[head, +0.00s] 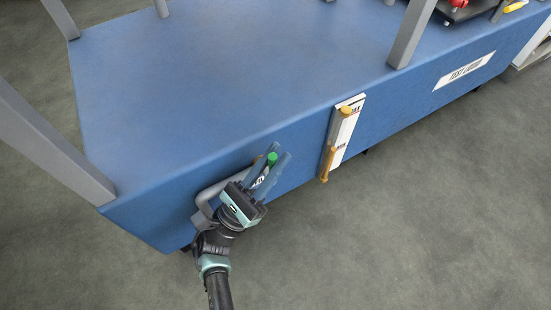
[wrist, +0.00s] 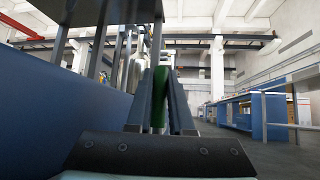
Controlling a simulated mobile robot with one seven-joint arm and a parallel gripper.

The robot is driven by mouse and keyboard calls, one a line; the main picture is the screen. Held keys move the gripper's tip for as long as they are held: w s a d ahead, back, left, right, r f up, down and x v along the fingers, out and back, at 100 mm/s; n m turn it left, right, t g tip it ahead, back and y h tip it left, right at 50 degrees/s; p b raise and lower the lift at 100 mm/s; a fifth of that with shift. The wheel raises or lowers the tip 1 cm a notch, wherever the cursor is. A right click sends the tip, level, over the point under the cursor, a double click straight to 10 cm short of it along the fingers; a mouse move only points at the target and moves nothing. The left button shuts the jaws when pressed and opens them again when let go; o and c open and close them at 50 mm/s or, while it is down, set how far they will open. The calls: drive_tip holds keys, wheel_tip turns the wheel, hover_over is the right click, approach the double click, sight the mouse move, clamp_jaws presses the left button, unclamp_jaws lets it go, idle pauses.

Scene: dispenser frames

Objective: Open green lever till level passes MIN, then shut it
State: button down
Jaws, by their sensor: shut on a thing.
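The green lever's tip (head: 272,158) shows at the front side of the blue bench, between the fingers of my gripper (head: 271,168). In the wrist view the green lever (wrist: 160,98) stands between the two fingers of my gripper (wrist: 163,100), which is shut on it. A white gauge panel (head: 342,133) is fixed to the bench front to the right, with an orange knob at its top and an orange part (head: 327,162) lower down. Its marks and level are too small to read. Most of the lever is hidden by my gripper.
The blue bench (head: 220,60) has a mostly bare top and grey posts (head: 411,35) at its edges. A grey curved handle or rail (head: 203,200) is beside my gripper. A white label (head: 465,70) is on the bench front. Open floor lies to the right.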

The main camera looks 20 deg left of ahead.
idle(0.3)
drive_tip(key=c, duration=0.8)
unclamp_jaws()
drive_tip(key=b+v, duration=0.1)
drive_tip(key=v, duration=1.2)
